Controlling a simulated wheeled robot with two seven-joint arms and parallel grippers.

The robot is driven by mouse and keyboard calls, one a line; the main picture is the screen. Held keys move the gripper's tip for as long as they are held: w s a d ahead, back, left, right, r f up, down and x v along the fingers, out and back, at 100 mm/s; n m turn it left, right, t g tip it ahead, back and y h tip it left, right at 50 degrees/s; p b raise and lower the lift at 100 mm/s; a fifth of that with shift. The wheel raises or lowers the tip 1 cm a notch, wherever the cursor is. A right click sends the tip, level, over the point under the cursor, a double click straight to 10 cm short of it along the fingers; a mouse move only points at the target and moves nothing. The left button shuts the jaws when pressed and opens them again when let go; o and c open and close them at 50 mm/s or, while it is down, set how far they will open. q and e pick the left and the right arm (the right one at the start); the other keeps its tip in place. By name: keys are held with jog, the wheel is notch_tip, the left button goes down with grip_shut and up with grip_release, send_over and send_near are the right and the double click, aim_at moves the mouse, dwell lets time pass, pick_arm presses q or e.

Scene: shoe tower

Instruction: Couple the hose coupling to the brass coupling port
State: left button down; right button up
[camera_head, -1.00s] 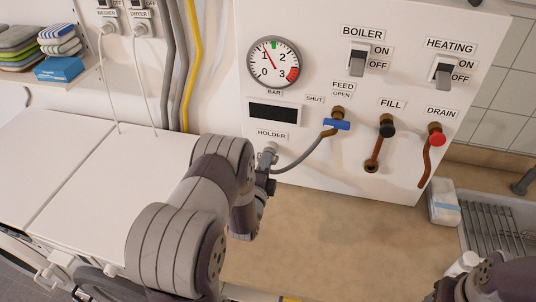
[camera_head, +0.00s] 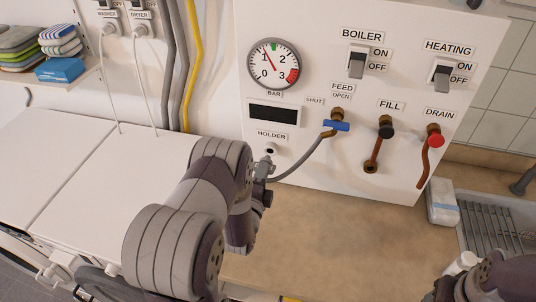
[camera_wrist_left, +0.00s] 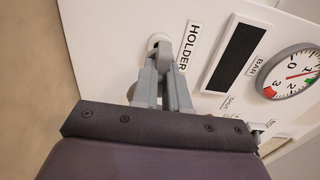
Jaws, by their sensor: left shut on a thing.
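The grey hose coupling (camera_head: 262,170) is in my left gripper (camera_head: 263,178), just below the white holder socket (camera_head: 271,149) on the panel. The socket's dark opening shows in the head view. My left gripper is shut on the coupling, and its fingers (camera_wrist_left: 160,78) also show in the left wrist view, in front of the holder (camera_wrist_left: 158,41). A grey hose (camera_head: 300,166) curves from the coupling up to the FEED valve (camera_head: 337,125) with its blue handle. A brass-coloured port (camera_head: 370,167) ends the pipe under the black FILL knob (camera_head: 387,130). My right gripper cannot be made out.
The red DRAIN knob (camera_head: 436,140) and its copper pipe stand right of FILL. The tan counter (camera_head: 330,240) below the panel is largely clear. A sink rack (camera_head: 490,232) and a white-blue packet (camera_head: 442,207) are at the right. The pressure gauge (camera_head: 274,63) is above.

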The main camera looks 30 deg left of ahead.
pick_arm(q)
jog(key=p+v, duration=0.1)
jog(key=v, duration=0.4)
jog(key=w+d+b, duration=0.2)
jog(key=w+d, duration=0.1)
jog(key=d, duration=1.1)
jog(key=w+d+b, duration=0.1)
jog(key=w+d, duration=0.3)
jog(key=d, duration=1)
jog(key=shift+b, duration=0.4)
jog(key=shift+d, duration=0.15)
jog(key=b+x, duration=0.1)
jog(key=x, duration=0.4)
jog(key=shift+w, duration=0.3)
jog(key=shift+p, duration=0.4)
jog(key=shift+b+x, duration=0.45)
jog(key=shift+x, duration=1.05)
